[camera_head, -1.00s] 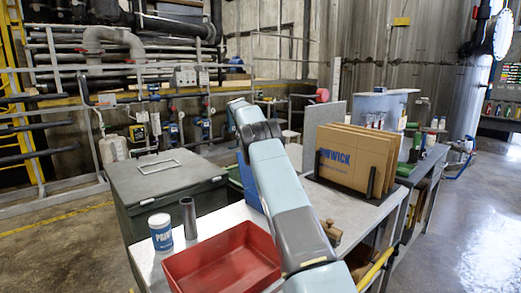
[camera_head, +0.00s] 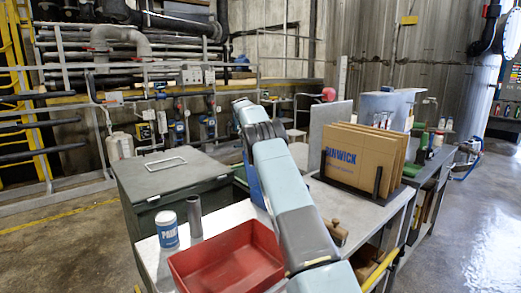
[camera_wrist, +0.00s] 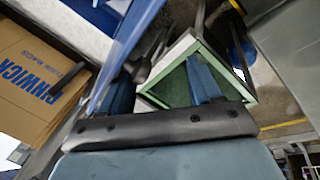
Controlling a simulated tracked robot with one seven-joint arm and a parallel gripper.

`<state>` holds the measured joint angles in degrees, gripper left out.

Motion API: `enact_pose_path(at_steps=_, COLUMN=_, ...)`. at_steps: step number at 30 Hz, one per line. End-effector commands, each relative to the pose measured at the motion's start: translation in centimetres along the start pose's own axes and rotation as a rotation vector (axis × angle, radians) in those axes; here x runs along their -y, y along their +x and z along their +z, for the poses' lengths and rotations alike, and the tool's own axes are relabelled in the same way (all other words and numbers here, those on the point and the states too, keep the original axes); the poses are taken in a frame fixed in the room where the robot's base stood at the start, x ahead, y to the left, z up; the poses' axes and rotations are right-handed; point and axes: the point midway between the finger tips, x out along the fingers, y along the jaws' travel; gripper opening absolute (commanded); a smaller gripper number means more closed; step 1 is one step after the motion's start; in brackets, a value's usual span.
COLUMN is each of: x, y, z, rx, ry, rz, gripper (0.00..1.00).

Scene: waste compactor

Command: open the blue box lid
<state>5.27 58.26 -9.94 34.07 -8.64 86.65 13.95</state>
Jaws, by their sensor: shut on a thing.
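The blue box shows in the head view only as a narrow upright blue panel (camera_head: 253,183) left of my arm; the arm hides the rest. In the wrist view a thin blue panel (camera_wrist: 127,50), which looks like the lid, runs slanted beside the left finger. My gripper (camera_wrist: 160,70) is shut on the blue lid, though its two fingers look apart and the contact is not clear. The head view does not show my fingers, as my own arm covers them. I cannot tell how far the lid is raised.
A red tray (camera_head: 225,262), a blue-and-white can (camera_head: 167,229) and a grey cylinder (camera_head: 194,216) are on the table left of my arm. Cardboard sheets (camera_head: 360,160) stand in a rack at right. A lidded grey-green container (camera_head: 170,180) stands left. A green-lined bin (camera_wrist: 185,85) is beyond my fingers.

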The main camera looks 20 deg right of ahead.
Motion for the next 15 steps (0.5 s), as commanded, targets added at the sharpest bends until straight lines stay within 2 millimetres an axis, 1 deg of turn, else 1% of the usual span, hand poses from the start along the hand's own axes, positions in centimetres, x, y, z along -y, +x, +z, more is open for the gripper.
enact_pose_path(at_steps=1, x=0.3, y=0.8, z=0.1, rx=0.012, ry=-0.003, rz=-0.002, gripper=0.55)
enact_pose_path(at_steps=8, x=0.2, y=0.8, z=0.1, rx=0.013, ry=-0.001, rz=-0.001, gripper=0.55)
enact_pose_path(at_steps=11, x=0.2, y=0.4, z=0.1, rx=0.012, ry=-0.001, rz=0.000, gripper=0.55)
enact_pose_path(at_steps=15, x=0.3, y=-1.2, z=-0.1, rx=0.007, ry=-0.001, rz=-0.002, gripper=0.55)
